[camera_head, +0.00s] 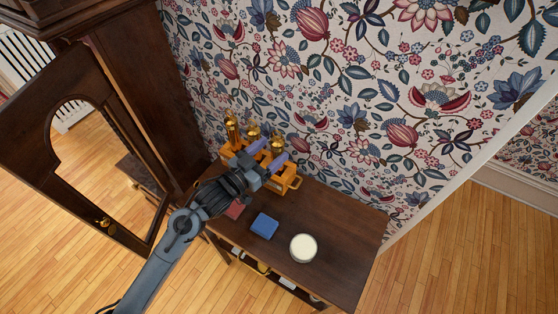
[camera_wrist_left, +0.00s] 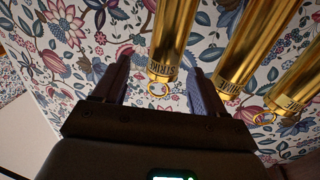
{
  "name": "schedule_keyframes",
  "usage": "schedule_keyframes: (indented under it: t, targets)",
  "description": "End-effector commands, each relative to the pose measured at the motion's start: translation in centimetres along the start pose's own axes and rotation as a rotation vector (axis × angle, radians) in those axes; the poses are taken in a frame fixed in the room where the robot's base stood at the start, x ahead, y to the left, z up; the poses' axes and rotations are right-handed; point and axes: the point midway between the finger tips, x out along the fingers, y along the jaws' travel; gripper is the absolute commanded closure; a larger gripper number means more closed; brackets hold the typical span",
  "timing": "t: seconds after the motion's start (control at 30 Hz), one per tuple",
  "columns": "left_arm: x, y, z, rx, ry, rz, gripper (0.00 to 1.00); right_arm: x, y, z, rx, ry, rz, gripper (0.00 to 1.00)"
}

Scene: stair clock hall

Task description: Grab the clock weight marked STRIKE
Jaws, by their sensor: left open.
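The clock weight marked STRIKE (camera_wrist_left: 172,40) is a brass cylinder with a small ring at its end. In the left wrist view it hangs between the fingers of my left gripper (camera_wrist_left: 158,65), which is open; I cannot tell if either finger touches it. In the head view it appears to be the rightmost brass weight (camera_head: 276,143), with the gripper (camera_head: 268,154) in front of it. Two similar brass weights (camera_wrist_left: 252,48) (camera_wrist_left: 298,82) stand beside it, both with labels ending in IME. My right gripper is not in view.
An orange rack (camera_head: 291,183) holds the weights at the wall end of a dark wood table (camera_head: 345,218). A blue block (camera_head: 264,225), a white round object (camera_head: 303,248) and a red object (camera_head: 234,209) lie on it. The clock case's door (camera_head: 45,125) stands open at left.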

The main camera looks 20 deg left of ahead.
Motion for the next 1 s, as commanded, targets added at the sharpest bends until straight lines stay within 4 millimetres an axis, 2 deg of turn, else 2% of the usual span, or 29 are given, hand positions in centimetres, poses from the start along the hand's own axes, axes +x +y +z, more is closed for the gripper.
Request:
schedule_keyframes:
  t: [0.17,0.53,0.87,1.0]
  targets:
    - [0.8,0.0,0.1,-0.001,0.0,0.0,0.29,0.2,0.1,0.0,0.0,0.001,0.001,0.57]
    - [5.0,-0.4,0.3,-0.001,-0.001,0.0,0.29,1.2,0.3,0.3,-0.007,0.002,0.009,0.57]
    - [5.5,-0.5,0.2,0.001,-0.002,-0.001,0.29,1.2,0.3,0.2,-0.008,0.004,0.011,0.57]
    - [5.5,-0.5,0.2,0.0,-0.002,-0.001,0.48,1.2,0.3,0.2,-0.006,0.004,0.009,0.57]
